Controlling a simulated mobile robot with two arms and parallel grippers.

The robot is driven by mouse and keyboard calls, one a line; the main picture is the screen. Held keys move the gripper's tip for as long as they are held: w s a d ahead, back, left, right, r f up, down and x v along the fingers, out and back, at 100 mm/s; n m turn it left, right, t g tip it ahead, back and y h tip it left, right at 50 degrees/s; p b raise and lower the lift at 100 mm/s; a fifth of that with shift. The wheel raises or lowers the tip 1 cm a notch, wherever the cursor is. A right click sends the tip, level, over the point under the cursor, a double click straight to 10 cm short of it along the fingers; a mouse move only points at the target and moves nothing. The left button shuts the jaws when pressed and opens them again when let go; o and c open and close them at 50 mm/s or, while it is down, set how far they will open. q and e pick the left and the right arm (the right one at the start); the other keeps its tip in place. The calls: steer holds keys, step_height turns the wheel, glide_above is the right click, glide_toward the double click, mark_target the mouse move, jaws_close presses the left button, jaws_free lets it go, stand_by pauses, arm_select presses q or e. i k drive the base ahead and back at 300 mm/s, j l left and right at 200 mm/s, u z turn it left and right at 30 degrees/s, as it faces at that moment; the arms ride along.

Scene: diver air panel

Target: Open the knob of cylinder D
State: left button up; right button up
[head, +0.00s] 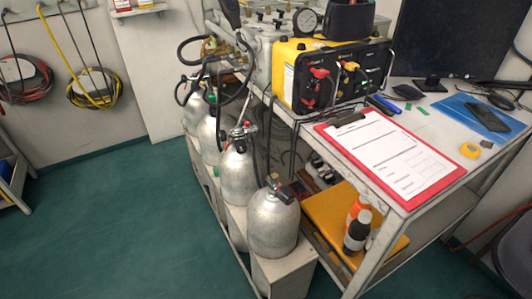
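Several silver gas cylinders stand upright in a row along the left side of the bench. The nearest cylinder (273,228) has a brass valve with a dark knob (286,194) on top. Behind it stands a second cylinder (238,180), with a valve with red parts (240,134) on top. Farther back are another cylinder (209,142) and one more, partly hidden by hoses. I cannot read any letter on them, so I cannot tell which is cylinder D. Neither of my grippers is in view.
Black hoses (252,130) run from the valves to the panel. The bench holds a yellow-and-black unit (285,75), a red clipboard (360,118) and a monitor. Bottles (357,230) and a yellow case (325,215) sit on the lower shelf. The green floor (120,215) at left is clear.

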mark_target(239, 144)
steer(key=i+j+z, duration=0.15)
steer(key=z, duration=0.3)
steer(key=i+j+z, duration=0.1)
steer(key=j+z, duration=0.15)
steer(key=z, duration=0.25)
steer(key=j+z, duration=0.2)
steer(key=z, duration=0.25)
